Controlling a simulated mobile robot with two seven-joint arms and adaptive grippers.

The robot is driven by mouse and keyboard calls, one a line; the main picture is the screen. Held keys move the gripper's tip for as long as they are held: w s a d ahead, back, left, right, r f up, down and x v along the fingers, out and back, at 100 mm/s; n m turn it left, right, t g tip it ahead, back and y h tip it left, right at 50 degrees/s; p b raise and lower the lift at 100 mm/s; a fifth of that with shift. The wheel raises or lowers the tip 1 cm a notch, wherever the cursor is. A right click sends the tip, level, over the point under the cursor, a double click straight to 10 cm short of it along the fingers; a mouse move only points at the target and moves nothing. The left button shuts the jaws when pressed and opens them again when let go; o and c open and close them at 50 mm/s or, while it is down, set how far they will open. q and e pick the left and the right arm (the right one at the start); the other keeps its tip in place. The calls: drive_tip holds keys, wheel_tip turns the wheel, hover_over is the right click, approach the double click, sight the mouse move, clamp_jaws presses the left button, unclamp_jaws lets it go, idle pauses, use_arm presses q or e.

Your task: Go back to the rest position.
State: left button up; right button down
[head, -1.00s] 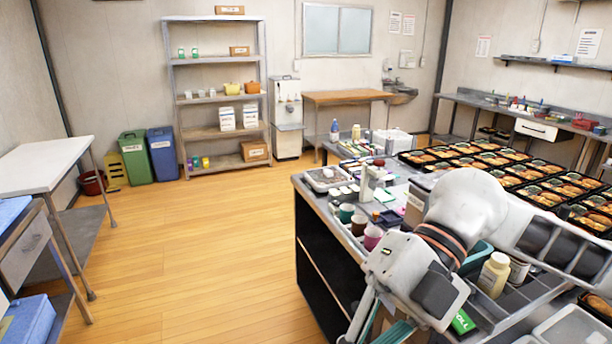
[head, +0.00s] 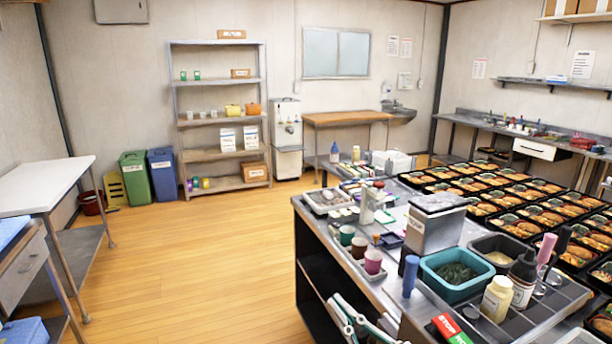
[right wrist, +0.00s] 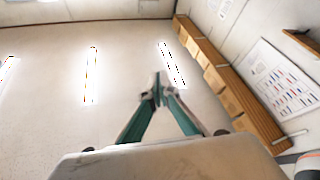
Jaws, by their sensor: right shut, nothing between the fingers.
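My right gripper (head: 346,312) shows at the bottom of the head view, beside the left side of the counter. Only its pale and teal fingers are seen there; the rest of the arm is out of the frame. In the right wrist view its two teal fingers (right wrist: 158,92) come together at the tips, with nothing between them. My left gripper is in no view.
The counter (head: 322,232) stands close to the right gripper. It carries a teal tub (head: 430,274), bottles, cups and a red-and-green box (head: 450,328). Rows of filled bento trays (head: 507,226) lie at the right. The wooden floor (head: 205,260) at the left is clear.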

drive_tip(key=s+d+f+m+g+h, duration=0.1)
drive_tip(key=d+f+m+h, duration=0.15)
drive_tip(key=f, duration=0.45)
drive_tip(key=s+d+f+m+h, duration=0.15)
drive_tip(key=d+f+h, duration=0.25)
drive_tip(key=f, duration=0.4)
drive_tip(key=s+d+f+m+g+h, duration=0.1)
drive_tip(key=d+f+m+h, duration=0.15)
drive_tip(key=f, duration=0.45)
drive_tip(key=s+d+f+m+g+h, duration=0.1)
drive_tip(key=s+d+f+g+h, duration=0.15)
drive_tip(key=s+f, duration=0.55)
drive_tip(key=s+d+f+g+h, duration=0.15)
drive_tip(key=s+d+f, duration=0.35)
drive_tip(key=f, duration=0.5)
wheel_tip(320, 180, down, 6)
drive_tip(key=a+b, duration=0.2)
drive_tip(key=b, duration=0.6)
drive_tip(key=shift+s+a+f+g+y, duration=0.2)
drive_tip(key=shift+s+a+g+y, duration=0.1)
drive_tip(key=shift+s, duration=0.05)
